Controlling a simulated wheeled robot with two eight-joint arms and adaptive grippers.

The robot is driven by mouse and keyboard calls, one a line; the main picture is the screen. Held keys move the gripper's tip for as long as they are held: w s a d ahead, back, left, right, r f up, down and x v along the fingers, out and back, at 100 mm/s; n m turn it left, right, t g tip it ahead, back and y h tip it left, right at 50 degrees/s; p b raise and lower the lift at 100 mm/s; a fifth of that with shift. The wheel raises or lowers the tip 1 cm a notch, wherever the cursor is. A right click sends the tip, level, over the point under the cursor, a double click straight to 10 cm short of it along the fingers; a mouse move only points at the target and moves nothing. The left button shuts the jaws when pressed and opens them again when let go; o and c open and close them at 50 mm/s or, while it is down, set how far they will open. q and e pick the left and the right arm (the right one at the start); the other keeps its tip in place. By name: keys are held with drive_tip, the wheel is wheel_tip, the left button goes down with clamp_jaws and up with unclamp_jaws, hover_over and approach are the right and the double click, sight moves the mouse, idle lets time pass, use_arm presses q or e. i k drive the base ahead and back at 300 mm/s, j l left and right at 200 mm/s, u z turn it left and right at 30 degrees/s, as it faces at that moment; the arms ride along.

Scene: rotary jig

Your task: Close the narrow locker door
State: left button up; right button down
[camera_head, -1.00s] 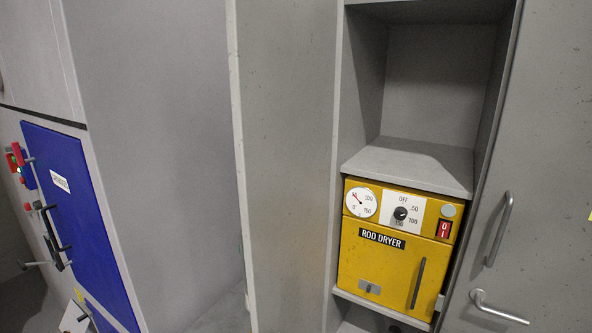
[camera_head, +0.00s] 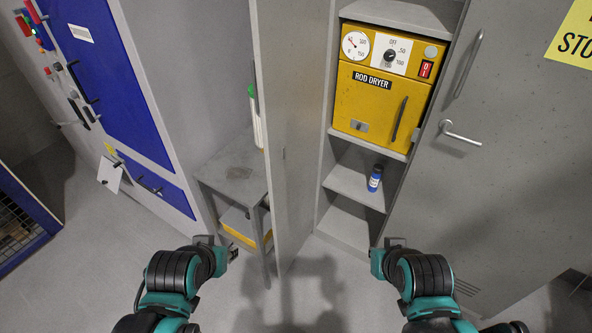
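The narrow locker door (camera_head: 290,130) is a grey panel seen almost edge-on, standing open to the left of the locker. The locker's shelves (camera_head: 352,186) are exposed, with a yellow rod dryer (camera_head: 375,85) on an upper shelf and a small blue bottle (camera_head: 375,178) below it. My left gripper (camera_head: 232,252) is low, left of the door and apart from it. My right gripper (camera_head: 376,262) is low in front of the locker, right of the door and touching nothing that I can see. Both gripper fingers are too small and partly hidden to read.
A grey side table (camera_head: 236,178) stands left of the door, with a white bottle with a green cap (camera_head: 254,115) partly hidden by the door. A blue-fronted cabinet (camera_head: 105,70) is at left. A wide grey door with a lever handle (camera_head: 460,133) is at right. The floor between my arms is clear.

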sight(287, 64)
drive_tip(key=j+z, duration=0.2)
drive_tip(key=z, duration=1.25)
drive_tip(key=j, duration=1.5)
drive_tip(key=k+j+z, duration=0.1)
drive_tip(key=j, duration=1.4)
drive_tip(key=k+u, duration=0.3)
drive_tip(key=u, duration=0.15)
drive_tip(key=k+j+u, duration=0.15)
drive_tip(key=u, duration=0.25)
drive_tip(key=l+u, duration=0.35)
drive_tip(key=l, duration=0.15)
drive_tip(key=k+l+u, duration=0.1)
drive_tip(key=l+u, duration=0.25)
drive_tip(key=l, duration=0.15)
